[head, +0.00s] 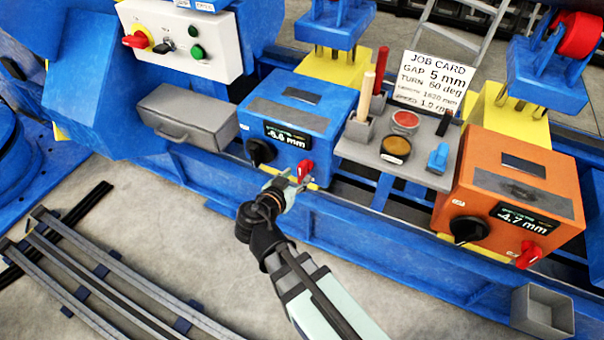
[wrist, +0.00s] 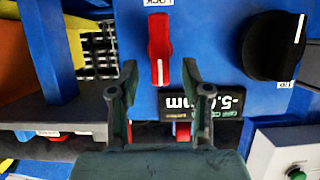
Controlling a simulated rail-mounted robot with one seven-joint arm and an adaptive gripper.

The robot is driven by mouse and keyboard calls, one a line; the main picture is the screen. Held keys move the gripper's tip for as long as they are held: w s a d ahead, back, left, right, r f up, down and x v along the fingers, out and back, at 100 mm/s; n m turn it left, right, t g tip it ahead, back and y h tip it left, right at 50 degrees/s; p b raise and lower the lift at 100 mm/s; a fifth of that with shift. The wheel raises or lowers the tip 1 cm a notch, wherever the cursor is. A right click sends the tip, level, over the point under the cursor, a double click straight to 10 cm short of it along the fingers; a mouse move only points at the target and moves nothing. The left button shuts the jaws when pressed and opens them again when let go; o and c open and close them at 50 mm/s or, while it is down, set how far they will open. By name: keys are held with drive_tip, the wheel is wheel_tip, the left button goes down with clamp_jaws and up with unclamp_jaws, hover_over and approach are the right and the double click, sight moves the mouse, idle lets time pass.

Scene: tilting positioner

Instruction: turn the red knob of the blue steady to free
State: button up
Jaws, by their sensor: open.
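The blue steady (head: 290,112) is a blue box with a lit display and a black dial (head: 261,151) on its front. Its red knob (head: 306,169) is at the front's lower right in the head view. In the wrist view the red knob (wrist: 159,45) stands lengthwise up the picture, its white mark at the lower end; a label reading LOCK is at the top edge. My gripper (head: 292,184) is open in front of the knob. In the wrist view its fingertips (wrist: 160,70) are on either side of the knob's lower end, apart from it.
The black dial (wrist: 274,46) lies right of the knob in the wrist view. A grey tray (head: 425,160) with tools and cups stands right of the blue steady. An orange steady (head: 510,165) with its own red knob is farther right. A grey drawer box (head: 190,110) is left.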

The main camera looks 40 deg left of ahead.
sight(300, 174)
drive_tip(key=shift+b+x, duration=0.3)
drive_tip(key=shift+x, duration=2)
clamp_jaws()
